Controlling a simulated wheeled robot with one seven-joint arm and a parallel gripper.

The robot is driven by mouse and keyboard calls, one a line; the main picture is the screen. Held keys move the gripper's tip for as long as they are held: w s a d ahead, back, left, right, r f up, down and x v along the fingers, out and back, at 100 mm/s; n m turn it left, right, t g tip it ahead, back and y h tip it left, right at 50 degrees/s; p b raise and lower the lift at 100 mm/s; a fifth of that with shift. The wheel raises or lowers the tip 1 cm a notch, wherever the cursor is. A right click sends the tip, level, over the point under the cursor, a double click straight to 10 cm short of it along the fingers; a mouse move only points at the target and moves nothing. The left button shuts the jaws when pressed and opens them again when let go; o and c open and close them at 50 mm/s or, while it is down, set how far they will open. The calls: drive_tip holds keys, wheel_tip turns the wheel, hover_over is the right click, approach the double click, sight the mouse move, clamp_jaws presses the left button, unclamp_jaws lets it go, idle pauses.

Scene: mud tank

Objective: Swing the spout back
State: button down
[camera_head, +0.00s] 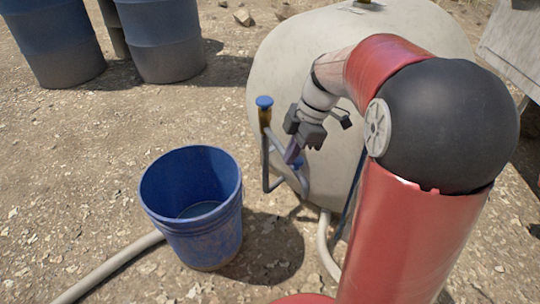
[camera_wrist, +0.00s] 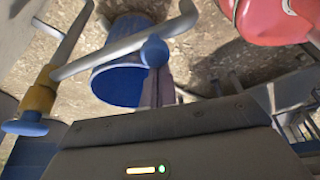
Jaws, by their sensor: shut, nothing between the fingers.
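The spout, a bent grey pipe (camera_head: 265,166), hangs at the front of the pale tank (camera_head: 290,75), right of the blue bucket (camera_head: 196,232). A yellow valve body with a blue knob (camera_head: 264,103) tops its upright part. In the wrist view the pipe (camera_wrist: 112,48) crosses in front of the bucket (camera_wrist: 118,82), and a blue ball (camera_wrist: 154,52) sits by its bend. My gripper (camera_head: 294,154) is shut and empty beside the pipe. In the wrist view its fingertips (camera_wrist: 156,72) lie at the ball; whether they touch cannot be told.
A pale hose (camera_head: 110,267) runs along the gravel to the bucket. Another hose (camera_head: 326,246) comes down below the tank. Blue barrels (camera_head: 160,40) stand at the back left.

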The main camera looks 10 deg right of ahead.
drive_tip(key=shift+w+d+n+g+p, duration=0.15)
drive_tip(key=shift+w+d+n, duration=0.15)
drive_tip(key=shift+d, duration=0.65)
drive_tip(key=shift+w+d+n+g+p, duration=0.1)
drive_tip(key=shift+w+d+n, duration=0.2)
drive_tip(key=shift+d, duration=0.6)
drive_tip(key=shift+w+d+n+g+p, duration=0.15)
drive_tip(key=shift+d+n, duration=0.25)
drive_tip(key=shift+d, duration=0.55)
